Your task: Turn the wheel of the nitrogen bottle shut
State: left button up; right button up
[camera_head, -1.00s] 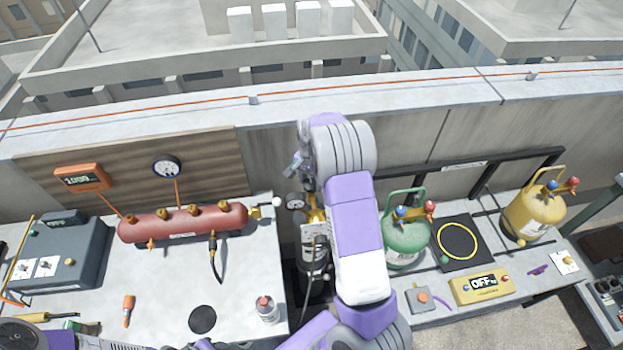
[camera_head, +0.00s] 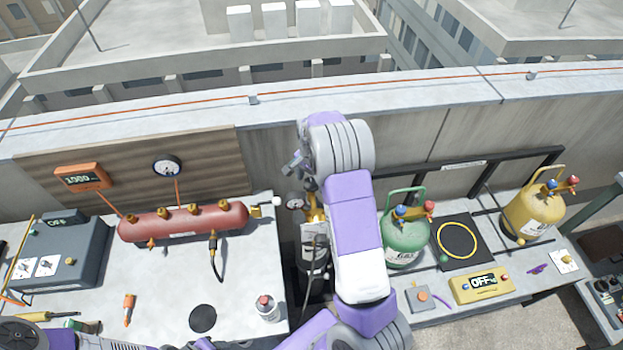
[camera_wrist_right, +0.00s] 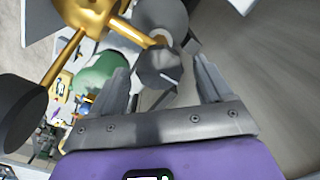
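The nitrogen bottle (camera_head: 311,250) is a dark cylinder with a pale label, standing in the gap between two benches; my right arm hides part of it. Its brass regulator (camera_head: 315,212) and round gauge (camera_head: 295,201) show above it. The brass regulator also shows large at the top left of the right wrist view (camera_wrist_right: 92,18). A grey round part, apparently the wheel (camera_wrist_right: 158,66), lies just beyond my right fingertips. My right gripper (camera_head: 295,165) is above the bottle, and its fingers (camera_wrist_right: 160,75) stand apart with nothing clearly held. My left gripper is out of view.
A red manifold (camera_head: 185,222) with brass valves lies on the left bench. A green cylinder (camera_head: 405,243) and a yellow cylinder (camera_head: 533,213) stand on the right bench. A parapet wall (camera_head: 420,130) runs behind. A spray can (camera_head: 267,308) is near the left bench's right edge.

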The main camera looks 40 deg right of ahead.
aim_at(312, 182)
notch_tip(312, 182, up, 8)
jog(key=shift+f, duration=0.2)
dwell(0.3)
dwell(0.5)
